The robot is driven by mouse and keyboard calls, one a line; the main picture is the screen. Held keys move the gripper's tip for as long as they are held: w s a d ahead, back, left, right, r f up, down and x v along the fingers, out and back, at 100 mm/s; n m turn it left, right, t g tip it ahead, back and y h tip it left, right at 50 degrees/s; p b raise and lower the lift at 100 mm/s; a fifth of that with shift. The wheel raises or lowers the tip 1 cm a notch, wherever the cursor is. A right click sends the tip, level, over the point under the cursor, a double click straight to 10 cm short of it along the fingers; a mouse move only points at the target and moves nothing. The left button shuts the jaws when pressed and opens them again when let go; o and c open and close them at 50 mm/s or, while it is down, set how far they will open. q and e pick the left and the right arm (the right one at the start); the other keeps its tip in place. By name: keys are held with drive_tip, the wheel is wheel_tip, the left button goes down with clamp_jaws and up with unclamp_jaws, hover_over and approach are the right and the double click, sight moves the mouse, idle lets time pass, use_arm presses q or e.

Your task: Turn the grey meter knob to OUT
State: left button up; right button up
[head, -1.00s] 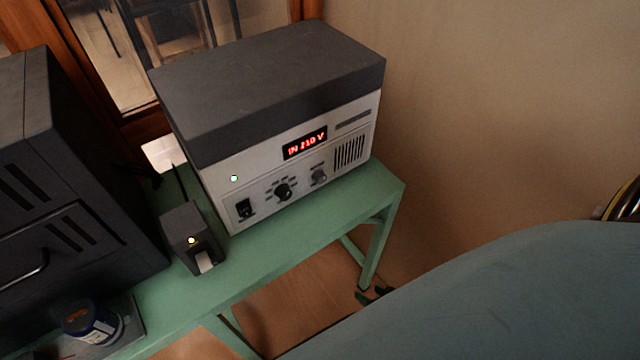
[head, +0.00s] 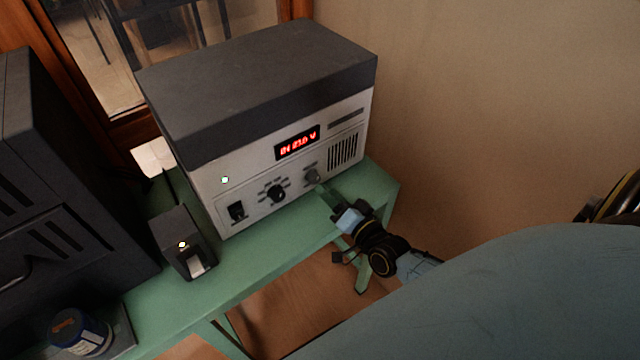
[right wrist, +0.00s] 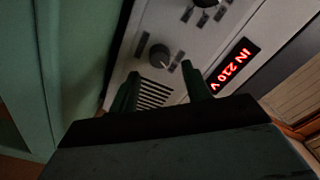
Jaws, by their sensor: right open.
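The grey meter knob (head: 311,177) is on the lower right of the light front panel of a dark-topped unit (head: 280,95). In the right wrist view the same knob (right wrist: 159,55) sits just ahead of the fingertips, roughly between them. My right gripper (head: 325,192) is open and close in front of the panel; its two green fingers (right wrist: 160,76) also show in the wrist view. I cannot tell whether they touch anything. The red display (right wrist: 234,64) reads IN 210 V. The knob's markings are too small to read. My left gripper is not in view.
A larger black knob (head: 277,193) and a black switch (head: 236,211) are left of the grey knob. A small dark box (head: 182,244), a blue jar (head: 80,332) and a dark cabinet (head: 60,180) stand further left. The green table (head: 265,262) has free room in front of the unit.

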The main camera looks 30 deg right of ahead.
sight(317, 181)
drive_tip(key=shift+w+a, duration=0.2)
drive_tip(key=shift+w, duration=2.1)
drive_tip(key=c, duration=1)
